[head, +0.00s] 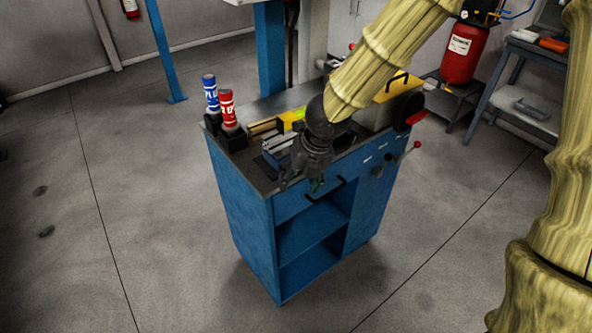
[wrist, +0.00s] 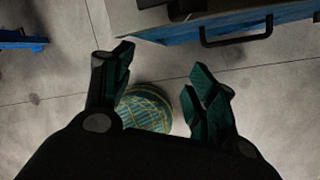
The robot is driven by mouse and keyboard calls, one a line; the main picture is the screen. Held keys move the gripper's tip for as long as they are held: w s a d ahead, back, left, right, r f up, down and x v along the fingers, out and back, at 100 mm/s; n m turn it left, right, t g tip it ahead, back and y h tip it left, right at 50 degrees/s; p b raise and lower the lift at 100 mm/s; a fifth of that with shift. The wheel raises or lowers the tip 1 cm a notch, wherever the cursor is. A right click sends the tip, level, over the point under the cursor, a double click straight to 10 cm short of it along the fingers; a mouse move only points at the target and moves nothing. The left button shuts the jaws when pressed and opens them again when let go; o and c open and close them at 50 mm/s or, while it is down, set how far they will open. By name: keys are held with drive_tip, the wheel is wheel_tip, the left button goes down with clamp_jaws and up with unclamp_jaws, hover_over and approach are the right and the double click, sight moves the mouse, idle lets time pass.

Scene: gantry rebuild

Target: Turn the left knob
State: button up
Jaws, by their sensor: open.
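My gripper (head: 303,183) is open and hangs over the front left of the blue cabinet (head: 242,207), near a black drawer handle (head: 324,191). In the wrist view my two dark fingers (wrist: 160,82) stand apart with nothing clasped. A round teal thing with yellow lines (wrist: 145,108) shows between and beyond them; I cannot tell what it is. On the cabinet's right front, a dark round fitting (head: 377,171) and a lever with a red ball end (head: 417,145) stick out. I cannot tell which part is the left knob; my gripper and arm hide some of the front.
Blue (head: 211,93) and red (head: 228,108) cans stand at the cabinet top's left. A yellow box (head: 398,86) and a red-ended part (head: 416,117) are at its right. A red tank (head: 463,53) stands behind.

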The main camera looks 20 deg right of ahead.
drive_tip(key=w+d+r+n+t+h, duration=0.1)
drive_tip(key=w+d+r+n+t, duration=0.15)
drive_tip(key=r+n, duration=0.35)
drive_tip(key=shift+m+g, duration=0.35)
drive_tip(key=shift+m, duration=0.35)
drive_tip(key=b+x, duration=0.1)
drive_tip(key=x, duration=0.2)
drive_tip(key=b+x, duration=0.1)
drive_tip(key=x, duration=0.3)
drive_tip(key=b+x, duration=0.2)
drive_tip(key=x, duration=0.1)
drive_tip(key=shift+w+a, duration=0.2)
drive_tip(key=shift+w, duration=0.3)
drive_tip(key=c, duration=1)
drive_tip(key=shift+c, duration=0.2)
drive_tip(key=shift+r+p, duration=0.3)
drive_tip(key=shift+p, duration=0.9)
drive_tip(key=g+y+p, duration=0.1)
drive_tip(key=y+p, duration=0.1)
drive_tip(key=p, duration=0.5)
drive_tip(key=shift+w+d+m, duration=0.1)
drive_tip(key=shift+d+m, duration=0.05)
drive_tip(key=shift+m, duration=0.15)
drive_tip(key=shift+f+y+p, duration=0.25)
drive_tip(key=shift+y+p, duration=0.05)
drive_tip(key=shift+p, duration=0.45)
